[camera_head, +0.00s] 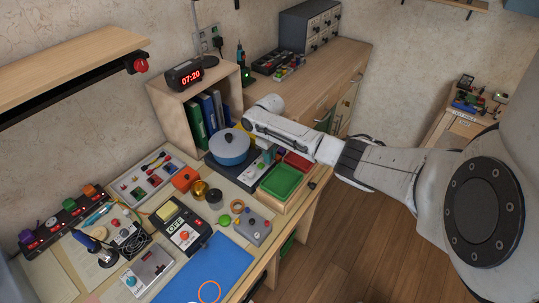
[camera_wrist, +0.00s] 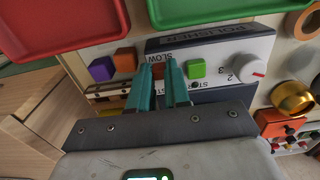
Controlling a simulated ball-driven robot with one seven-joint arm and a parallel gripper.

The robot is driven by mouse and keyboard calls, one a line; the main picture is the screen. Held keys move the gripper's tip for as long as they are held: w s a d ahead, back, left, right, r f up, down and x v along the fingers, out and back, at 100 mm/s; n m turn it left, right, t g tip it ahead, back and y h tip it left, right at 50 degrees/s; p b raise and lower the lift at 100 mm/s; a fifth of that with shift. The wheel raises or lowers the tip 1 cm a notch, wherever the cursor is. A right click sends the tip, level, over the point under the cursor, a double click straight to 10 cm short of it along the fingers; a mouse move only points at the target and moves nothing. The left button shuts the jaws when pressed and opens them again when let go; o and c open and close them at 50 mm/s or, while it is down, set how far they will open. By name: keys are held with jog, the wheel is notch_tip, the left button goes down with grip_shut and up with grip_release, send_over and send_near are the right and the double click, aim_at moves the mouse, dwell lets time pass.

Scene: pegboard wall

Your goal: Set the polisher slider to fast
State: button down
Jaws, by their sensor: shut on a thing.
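The polisher is a grey and white control box (camera_wrist: 222,62) with a dark name strip, a SLOW label, a green square button (camera_wrist: 196,68) and a numbered white dial with a red mark (camera_wrist: 249,68). My gripper (camera_wrist: 159,66) has its two teal fingers at the SLOW end of the box. They are close together around a small reddish-brown piece (camera_wrist: 158,71), which looks like the slider knob. The fingers hide most of the slider track, and I see no fast label. In the head view the polisher (camera_head: 253,173) is partly hidden by my arm, beside the blue pot.
A green tray (camera_head: 282,181) and a red tray (camera_wrist: 65,25) lie close to the polisher. Purple (camera_wrist: 101,68) and orange (camera_wrist: 125,60) blocks are beside my fingers. A brass-coloured pot (camera_wrist: 293,97) is at the right. The blue pot (camera_head: 230,148) stands near my wrist.

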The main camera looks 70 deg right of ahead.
jog(key=shift+w+d+r+b, duration=0.1)
jog(key=shift+w+d+b, duration=0.15)
jog(key=shift+w, duration=0.45)
jog(key=shift+w+d+r+b, duration=0.15)
jog(key=shift+w+b, duration=0.2)
jog(key=shift+w, duration=0.4)
jog(key=c, duration=1.4)
grip_release()
jog(key=shift+f, duration=0.15)
jog(key=shift+o, duration=0.2)
notch_tip(320, 180, up, 11)
jog(key=shift+f, duration=0.15)
